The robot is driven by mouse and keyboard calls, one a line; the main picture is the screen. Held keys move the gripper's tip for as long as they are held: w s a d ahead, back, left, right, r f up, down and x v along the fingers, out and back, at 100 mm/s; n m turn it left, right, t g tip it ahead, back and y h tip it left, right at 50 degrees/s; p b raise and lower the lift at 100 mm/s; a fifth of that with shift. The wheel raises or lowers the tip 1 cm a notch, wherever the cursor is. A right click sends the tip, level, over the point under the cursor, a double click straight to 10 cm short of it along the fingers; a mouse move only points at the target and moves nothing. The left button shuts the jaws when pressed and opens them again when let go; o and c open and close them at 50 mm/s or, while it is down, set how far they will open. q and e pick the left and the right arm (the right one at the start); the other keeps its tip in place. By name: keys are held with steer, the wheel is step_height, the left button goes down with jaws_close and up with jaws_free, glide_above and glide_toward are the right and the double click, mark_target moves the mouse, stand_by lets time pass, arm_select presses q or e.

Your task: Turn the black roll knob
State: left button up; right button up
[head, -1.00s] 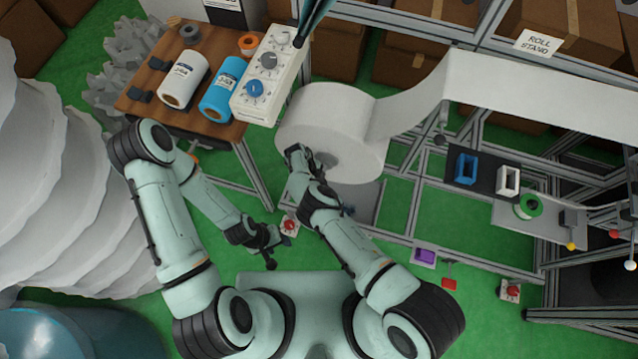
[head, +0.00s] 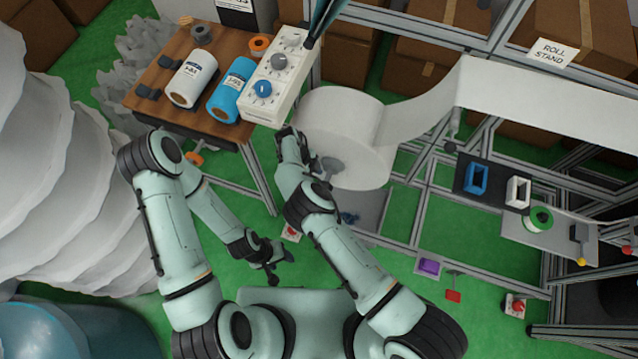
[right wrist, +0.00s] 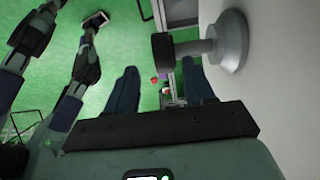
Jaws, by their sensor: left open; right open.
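The black roll knob (right wrist: 163,52) sticks out on a short shaft from a grey hub (right wrist: 229,50) in the right wrist view. The hub also shows on the end of the big white paper roll (head: 340,120) in the head view. My right gripper (right wrist: 163,90) is open and empty. Its fingers stand apart either side of the knob in the picture, with no visible contact. In the head view my right gripper (head: 287,135) is left of the roll and partly hidden by its own wrist. My left gripper (head: 278,265) is open and empty, low over the floor.
A control box (head: 277,75) with several dials and a wooden table (head: 160,88) with small rolls stand left of the roll. A metal frame (head: 405,230) spans the right side. A pale stack (head: 60,180) is close at the left.

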steer(key=shift+v, duration=0.8)
steer(key=shift+d, duration=0.1)
